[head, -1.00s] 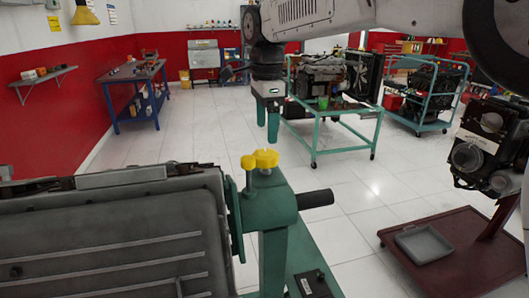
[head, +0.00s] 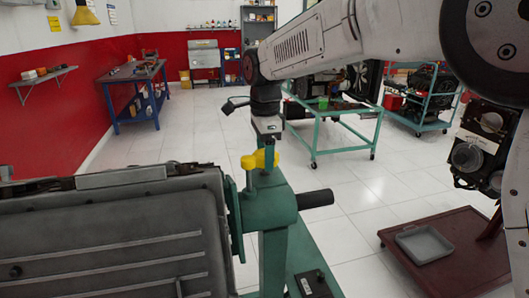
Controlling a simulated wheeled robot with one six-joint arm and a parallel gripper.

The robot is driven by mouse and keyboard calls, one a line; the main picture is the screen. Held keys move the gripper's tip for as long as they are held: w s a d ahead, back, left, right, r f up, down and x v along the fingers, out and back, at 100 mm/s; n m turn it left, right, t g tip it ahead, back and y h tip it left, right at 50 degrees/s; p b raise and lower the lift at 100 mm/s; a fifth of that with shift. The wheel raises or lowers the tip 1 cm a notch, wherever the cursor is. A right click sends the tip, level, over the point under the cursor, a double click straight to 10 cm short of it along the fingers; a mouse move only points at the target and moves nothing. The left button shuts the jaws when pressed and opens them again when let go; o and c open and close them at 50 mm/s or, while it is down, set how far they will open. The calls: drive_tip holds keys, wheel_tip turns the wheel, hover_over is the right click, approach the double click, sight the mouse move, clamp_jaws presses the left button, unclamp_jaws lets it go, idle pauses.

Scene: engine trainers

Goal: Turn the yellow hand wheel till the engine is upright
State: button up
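The yellow hand wheel (head: 248,162) sits on top of the green engine stand (head: 268,205), in the middle of the head view. My gripper (head: 267,150) points straight down at the wheel, with its fingertips at wheel height. The fingers overlap the wheel and partly hide it. I cannot tell whether they touch it or how far apart they are. The grey engine (head: 105,240) fills the lower left, joined to the stand by a green plate. Its ribbed side faces me and its top edge looks nearly level; its lower part is out of view.
A black bar (head: 316,199) sticks out right from the stand. A dark red wheeled stand (head: 455,265) with a grey tray (head: 423,244) is at the lower right. A teal cart (head: 330,150) and a blue workbench (head: 137,95) stand behind. The tiled floor between is clear.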

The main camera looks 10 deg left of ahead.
drive_tip(key=c, duration=0.4)
drive_tip(key=shift+c, duration=0.2)
